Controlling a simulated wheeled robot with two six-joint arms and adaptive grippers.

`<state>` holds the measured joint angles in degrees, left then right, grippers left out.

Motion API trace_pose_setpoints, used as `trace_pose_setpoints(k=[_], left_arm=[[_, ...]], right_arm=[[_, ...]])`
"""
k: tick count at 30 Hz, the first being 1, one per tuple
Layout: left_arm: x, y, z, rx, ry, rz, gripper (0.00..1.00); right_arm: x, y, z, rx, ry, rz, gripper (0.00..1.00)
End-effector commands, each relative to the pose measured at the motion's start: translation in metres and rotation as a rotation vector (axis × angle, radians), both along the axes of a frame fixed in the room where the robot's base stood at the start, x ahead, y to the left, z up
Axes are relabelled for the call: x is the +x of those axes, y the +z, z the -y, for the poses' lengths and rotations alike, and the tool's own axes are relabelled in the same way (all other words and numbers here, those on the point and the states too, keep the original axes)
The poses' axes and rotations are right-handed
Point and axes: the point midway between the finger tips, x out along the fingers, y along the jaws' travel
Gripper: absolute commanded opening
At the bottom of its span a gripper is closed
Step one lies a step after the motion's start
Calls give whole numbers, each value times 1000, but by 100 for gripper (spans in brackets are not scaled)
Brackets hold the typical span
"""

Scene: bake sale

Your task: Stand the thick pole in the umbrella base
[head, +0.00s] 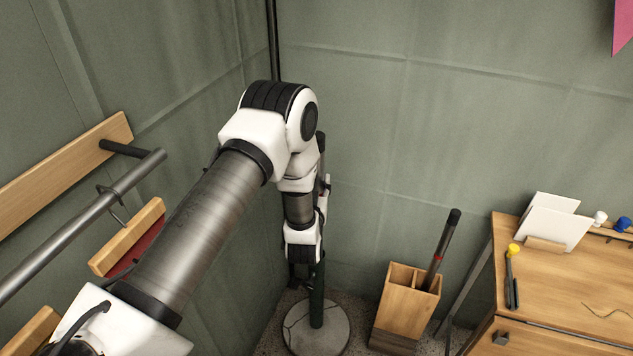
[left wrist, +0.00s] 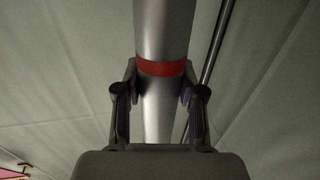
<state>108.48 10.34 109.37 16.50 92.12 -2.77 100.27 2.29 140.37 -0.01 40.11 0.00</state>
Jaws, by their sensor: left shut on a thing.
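My left gripper (head: 304,276) is shut on the thick pole, a silver pole (left wrist: 160,110) with a red band, which passes between both fingers in the left wrist view (left wrist: 158,105). In the head view the pole is mostly hidden behind my arm; a dark tip (head: 320,141) shows beside the wrist and looks like its top. The umbrella base (head: 316,340) is a pale round slab with a dark green upright tube (head: 317,300), on the floor just below the gripper. Whether the pole's lower end is inside the tube cannot be told. My right gripper is not in view.
A wooden desk (head: 560,285) stands at the right. A thin black pole (head: 273,40) rises in the wall corner. Wooden rails (head: 65,175) line the left wall.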

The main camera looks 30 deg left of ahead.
Motion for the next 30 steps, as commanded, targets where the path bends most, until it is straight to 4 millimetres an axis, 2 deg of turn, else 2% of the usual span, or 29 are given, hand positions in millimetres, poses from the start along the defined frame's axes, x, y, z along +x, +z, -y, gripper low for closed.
trace_pose_setpoints(k=[30], left_arm=[[0,-61,0,1,0,2,0]], right_arm=[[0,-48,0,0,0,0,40]])
